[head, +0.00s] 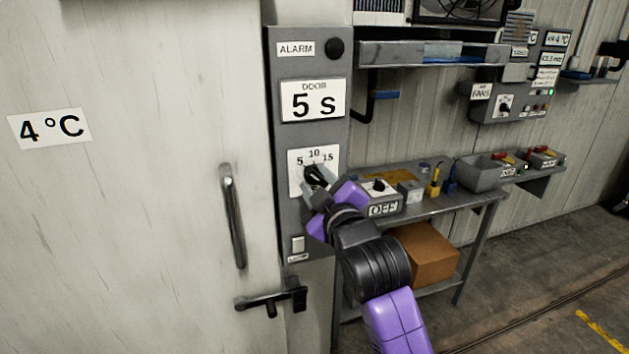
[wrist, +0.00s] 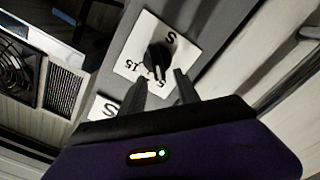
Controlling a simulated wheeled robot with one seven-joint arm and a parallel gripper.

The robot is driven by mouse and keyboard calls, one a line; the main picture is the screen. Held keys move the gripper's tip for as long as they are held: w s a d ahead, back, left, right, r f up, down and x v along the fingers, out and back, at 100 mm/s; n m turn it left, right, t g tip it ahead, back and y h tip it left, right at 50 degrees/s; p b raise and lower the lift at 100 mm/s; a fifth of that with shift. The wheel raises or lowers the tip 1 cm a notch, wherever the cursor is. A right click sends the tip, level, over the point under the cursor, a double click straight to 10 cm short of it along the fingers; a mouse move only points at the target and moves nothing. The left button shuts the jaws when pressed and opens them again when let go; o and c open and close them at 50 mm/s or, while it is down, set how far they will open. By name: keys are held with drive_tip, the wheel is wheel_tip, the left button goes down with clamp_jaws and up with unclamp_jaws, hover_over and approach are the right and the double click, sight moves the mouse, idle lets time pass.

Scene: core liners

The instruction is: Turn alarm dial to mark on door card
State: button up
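The grey alarm panel (head: 308,140) has a round black part at its top and a door card (head: 314,101) reading "DOOR 5 s". Below it, the black dial (head: 315,175) sits on a white plate marked 5, 10 and 15. In the wrist view the dial (wrist: 158,57) has a pale line at its lower end, which appears to point toward the 5; the 10 is hidden. My gripper (head: 318,188) is at the dial. In the wrist view my gripper (wrist: 160,82) has its fingers apart, one each side of the dial's lower end; contact is unclear.
A white door (head: 130,200) with a long handle (head: 232,215) and a latch (head: 272,300) is left of the panel. A bench (head: 440,205) to the right holds an "OFF" switch box (head: 382,198) close to my arm. A cardboard box (head: 425,255) is underneath.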

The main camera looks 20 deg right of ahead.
drive_tip(key=s+b, duration=0.1)
drive_tip(key=s, duration=0.5)
drive_tip(key=shift+s, duration=0.15)
wheel_tip(320, 180, up, 4)
drive_tip(key=s+m+t, duration=0.2)
drive_tip(key=s+f+m+g, duration=0.1)
drive_tip(key=s+f+m, duration=0.1)
drive_tip(key=s+f, duration=0.6)
drive_tip(key=s+d+f+m+g, duration=0.1)
drive_tip(key=s+f, duration=0.8)
drive_tip(key=s, duration=1.2)
drive_tip(key=s+f+m+g, duration=0.3)
drive_tip(key=s+f, duration=0.5)
drive_tip(key=s, duration=0.7)
drive_tip(key=shift+d+f+m, duration=0.15)
drive_tip(key=shift+f+m, duration=0.2)
drive_tip(key=shift+m, duration=0.25)
drive_tip(key=shift+c, duration=0.5)
